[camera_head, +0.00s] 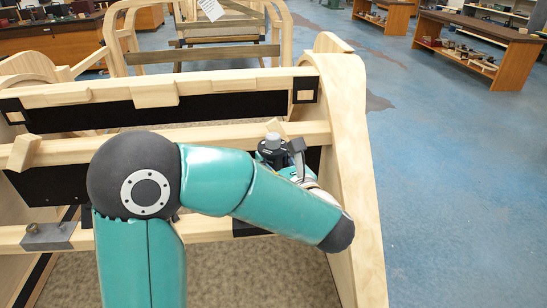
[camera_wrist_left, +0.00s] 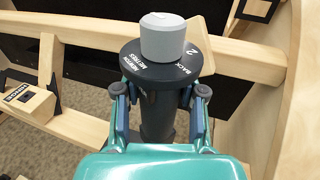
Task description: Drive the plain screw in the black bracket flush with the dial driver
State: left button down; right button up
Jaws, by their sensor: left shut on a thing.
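The dial driver (camera_wrist_left: 168,40) has a light grey knob on a black collar with white lettering and a dark shaft. My left gripper (camera_wrist_left: 160,95) is shut around its shaft, with a finger on each side. The driver (camera_head: 271,143) also shows in the head view, above the middle wooden rail near the right post, partly behind my left arm. A black bracket (camera_head: 305,89) with a square opening is at the upper right corner of the frame; part of it (camera_wrist_left: 258,9) shows in the wrist view. No screw can be made out. My right gripper is out of view.
The wooden bodyframe's curved right post (camera_head: 347,130) stands close to the driver. Another black bracket (camera_head: 13,111) is at the upper left. A grey metal block (camera_head: 48,236) sits on the lower rail. Blue floor (camera_head: 455,190) is clear to the right.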

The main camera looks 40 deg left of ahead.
aim_at(273, 136)
pick_arm(q)
jog(key=shift+r+p, duration=2.4)
jog(key=shift+r, duration=0.85)
